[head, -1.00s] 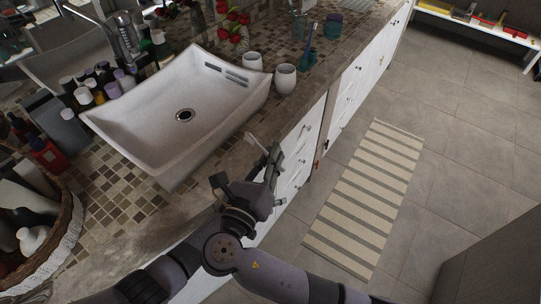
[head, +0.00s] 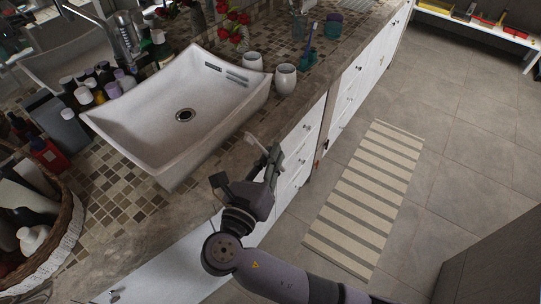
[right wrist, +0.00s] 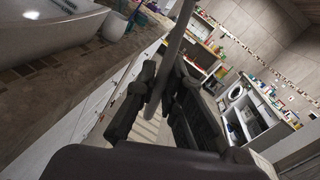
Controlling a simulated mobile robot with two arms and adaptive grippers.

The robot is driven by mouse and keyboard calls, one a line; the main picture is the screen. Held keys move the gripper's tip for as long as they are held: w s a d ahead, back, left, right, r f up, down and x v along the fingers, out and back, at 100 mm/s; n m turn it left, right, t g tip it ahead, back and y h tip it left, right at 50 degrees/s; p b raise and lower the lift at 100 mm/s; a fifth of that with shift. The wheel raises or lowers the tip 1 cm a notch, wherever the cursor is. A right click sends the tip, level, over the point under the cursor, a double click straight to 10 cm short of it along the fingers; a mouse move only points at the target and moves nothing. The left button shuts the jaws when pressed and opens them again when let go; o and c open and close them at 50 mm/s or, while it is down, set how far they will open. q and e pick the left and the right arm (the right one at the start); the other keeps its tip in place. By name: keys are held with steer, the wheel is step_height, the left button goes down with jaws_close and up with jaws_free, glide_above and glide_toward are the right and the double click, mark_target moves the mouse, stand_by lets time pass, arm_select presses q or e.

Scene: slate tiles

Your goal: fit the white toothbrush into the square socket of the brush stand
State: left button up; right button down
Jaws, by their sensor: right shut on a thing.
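The white toothbrush (head: 255,141) is held in my right gripper (head: 250,170), at the counter's front edge just in front of the basin. In the right wrist view its pale shaft (right wrist: 177,38) runs up from between the fingers (right wrist: 160,88), tilted in the picture. A teal holder (head: 303,58) with a blue-purple brush standing in it is at the far end of the counter, apart from my gripper. It looks like the brush stand, but it is too small to make out a square socket. My left gripper is out of view.
The white basin (head: 180,105) lies left of my gripper. A teal and purple cup (head: 333,27) is behind. A wicker basket (head: 65,240) is at lower left. The striped mat (head: 365,195) lies on the floor.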

steer(key=d+f+n+t+y, duration=0.1)
steer(key=d+f+n+y, duration=0.2)
steer(key=d, duration=1.3)
step_height(320, 180, up, 6)
steer(key=s+d+f+n+y, duration=0.1)
steer(key=d+n+y, duration=0.1)
steer(key=d+y, duration=0.15)
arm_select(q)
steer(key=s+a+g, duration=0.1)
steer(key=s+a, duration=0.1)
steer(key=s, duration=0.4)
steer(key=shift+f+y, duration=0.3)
arm_select(e)
steer(key=s+f, duration=0.2)
steer(key=s, duration=0.5)
steer(key=shift+s+a, duration=0.4)
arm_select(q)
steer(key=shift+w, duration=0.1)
